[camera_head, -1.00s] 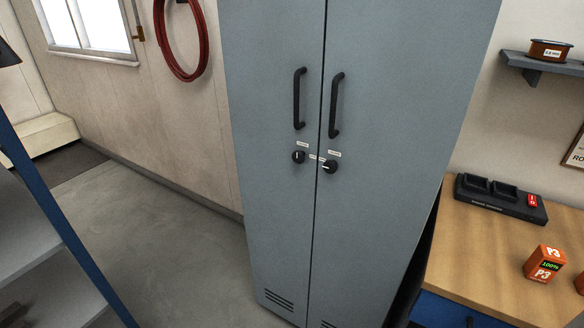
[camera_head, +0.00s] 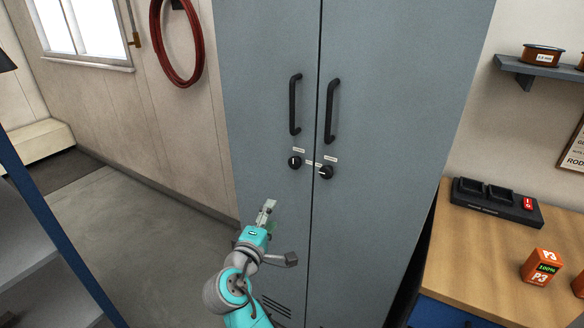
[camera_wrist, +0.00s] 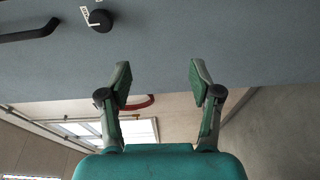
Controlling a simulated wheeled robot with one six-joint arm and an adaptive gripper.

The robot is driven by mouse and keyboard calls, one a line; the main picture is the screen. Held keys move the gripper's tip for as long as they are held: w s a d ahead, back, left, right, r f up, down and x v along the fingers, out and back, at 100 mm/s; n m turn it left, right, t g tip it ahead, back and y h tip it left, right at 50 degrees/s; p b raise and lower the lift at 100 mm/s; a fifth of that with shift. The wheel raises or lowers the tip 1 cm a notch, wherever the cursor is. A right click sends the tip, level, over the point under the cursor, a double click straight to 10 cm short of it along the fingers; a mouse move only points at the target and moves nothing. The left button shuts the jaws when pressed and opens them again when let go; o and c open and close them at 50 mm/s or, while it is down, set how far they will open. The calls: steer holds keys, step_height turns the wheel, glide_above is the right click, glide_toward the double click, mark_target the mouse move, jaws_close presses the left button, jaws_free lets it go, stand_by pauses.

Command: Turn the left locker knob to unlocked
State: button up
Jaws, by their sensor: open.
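The left locker knob (camera_head: 294,162) is a round black knob with a white mark, below the left door's handle. The mark looks roughly upright in the head view. One knob (camera_wrist: 100,21), apparently the left one, shows at the upper left of the wrist view, its white mark pointing left towards a small label. My gripper (camera_head: 268,208) is below and left of the left knob in the head view, apart from it. In the wrist view my gripper (camera_wrist: 162,78) has its two green-padded fingers spread wide with nothing between them.
The right knob (camera_head: 325,172) sits close beside, on the other door of the grey locker (camera_head: 375,230). Black handles (camera_head: 295,105) stick out above the knobs. A wooden bench (camera_head: 480,260) stands at the right and a blue-framed shelf (camera_head: 65,225) at the left. The floor between is clear.

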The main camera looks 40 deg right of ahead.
mark_target(293, 164)
step_height(293, 164, up, 9)
steer(key=w+d+m+g+h, duration=0.1)
steer(key=d+m+g+h, duration=0.1)
steer(key=g, duration=0.1)
steer(key=x, duration=1)
steer(key=shift+w, duration=0.1)
steer(key=c, duration=1.1)
